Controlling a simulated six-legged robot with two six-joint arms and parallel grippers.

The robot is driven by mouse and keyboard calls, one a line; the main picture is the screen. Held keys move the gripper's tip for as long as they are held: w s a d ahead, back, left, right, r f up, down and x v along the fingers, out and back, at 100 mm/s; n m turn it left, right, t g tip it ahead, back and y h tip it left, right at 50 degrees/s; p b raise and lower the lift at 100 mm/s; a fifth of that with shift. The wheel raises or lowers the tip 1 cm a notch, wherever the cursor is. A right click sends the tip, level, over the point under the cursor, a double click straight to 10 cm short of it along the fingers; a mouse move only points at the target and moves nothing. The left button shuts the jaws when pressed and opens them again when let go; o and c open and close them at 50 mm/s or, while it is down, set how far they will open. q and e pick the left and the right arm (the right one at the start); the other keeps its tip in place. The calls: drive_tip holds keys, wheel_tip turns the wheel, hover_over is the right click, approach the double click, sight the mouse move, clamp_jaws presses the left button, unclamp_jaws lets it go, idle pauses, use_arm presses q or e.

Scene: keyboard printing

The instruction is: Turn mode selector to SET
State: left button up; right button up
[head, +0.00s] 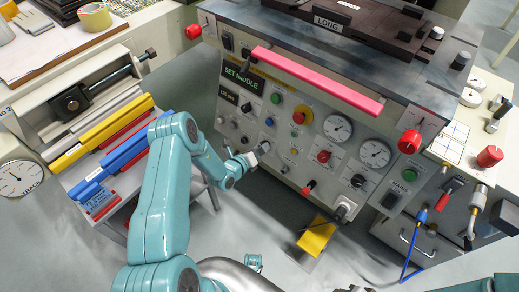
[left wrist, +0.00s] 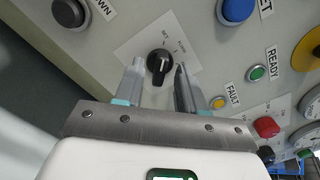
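The mode selector is a black knob (left wrist: 160,62) with a white pointer line on a pale plate in the left wrist view. In the head view my left gripper (head: 258,151) is at the lower left of the control panel (head: 262,172) and hides the selector. My right gripper is not in view.
Close around the selector are a blue button (left wrist: 237,10), a black DOWN knob (left wrist: 69,12), a green READY light (left wrist: 257,73) and an amber FAULT light (left wrist: 218,103). A green display (head: 243,78) begins with SET. A pink bar (head: 316,81) juts out above the panel.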

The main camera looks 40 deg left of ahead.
use_arm(q)
drive_tip(key=p+v, duration=0.3)
drive_tip(key=v, duration=1.3)
drive_tip(key=shift+s, duration=0.15)
drive_tip(key=shift+r, duration=0.1)
